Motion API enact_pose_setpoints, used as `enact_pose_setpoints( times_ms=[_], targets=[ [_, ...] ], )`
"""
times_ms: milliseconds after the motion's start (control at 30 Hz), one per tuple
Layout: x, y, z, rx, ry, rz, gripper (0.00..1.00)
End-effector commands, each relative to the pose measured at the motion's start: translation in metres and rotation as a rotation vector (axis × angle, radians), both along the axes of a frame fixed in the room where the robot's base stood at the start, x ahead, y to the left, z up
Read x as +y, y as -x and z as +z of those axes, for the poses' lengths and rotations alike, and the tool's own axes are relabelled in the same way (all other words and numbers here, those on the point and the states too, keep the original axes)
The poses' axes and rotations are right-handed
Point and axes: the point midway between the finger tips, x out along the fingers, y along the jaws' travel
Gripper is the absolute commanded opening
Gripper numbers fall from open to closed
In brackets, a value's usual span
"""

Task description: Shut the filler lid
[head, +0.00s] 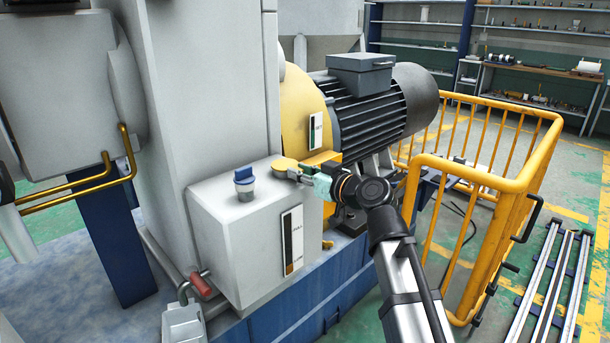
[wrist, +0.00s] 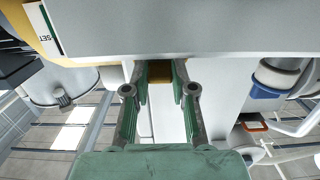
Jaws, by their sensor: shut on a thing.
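The filler lid (head: 285,163) is a yellow round disc at the top back edge of the grey box (head: 235,235) in the head view. Whether it lies fully flat on the filler opening I cannot tell. My gripper (head: 299,174) is at the lid's right side, with the fingers reaching left to it. In the wrist view my gripper (wrist: 162,72) has both green fingers closed in around a small yellow-brown piece, which appears to be part of the lid (wrist: 160,73). The rest of the lid is hidden there.
A blue-topped cap (head: 244,182) stands on the box, left of the lid. A level gauge (head: 292,240) is on the box's front. A ribbed motor (head: 370,110) and yellow guard (head: 305,110) stand close behind my gripper. Yellow railing (head: 480,180) is at right.

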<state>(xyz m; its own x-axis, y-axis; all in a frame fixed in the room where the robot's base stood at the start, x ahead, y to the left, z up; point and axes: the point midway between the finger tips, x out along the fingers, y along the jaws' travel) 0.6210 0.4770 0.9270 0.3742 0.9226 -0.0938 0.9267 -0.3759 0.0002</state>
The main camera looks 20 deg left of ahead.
Motion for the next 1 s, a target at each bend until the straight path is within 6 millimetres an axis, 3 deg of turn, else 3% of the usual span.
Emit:
enact_pose_setpoints(
  times_ms=[100,133,200,633,1000],
  targets=[
    [0.000,0.001,-0.004,0.001,0.010,0.003,0.00],
    [0.000,0.001,-0.004,0.001,0.010,0.003,0.28],
    [0.000,0.001,-0.004,0.002,0.010,0.003,0.50],
    [-0.007,0.003,-0.001,0.001,0.004,0.001,0.50],
    [-0.066,0.028,0.005,0.000,0.004,-0.001,0.50]
  ],
)
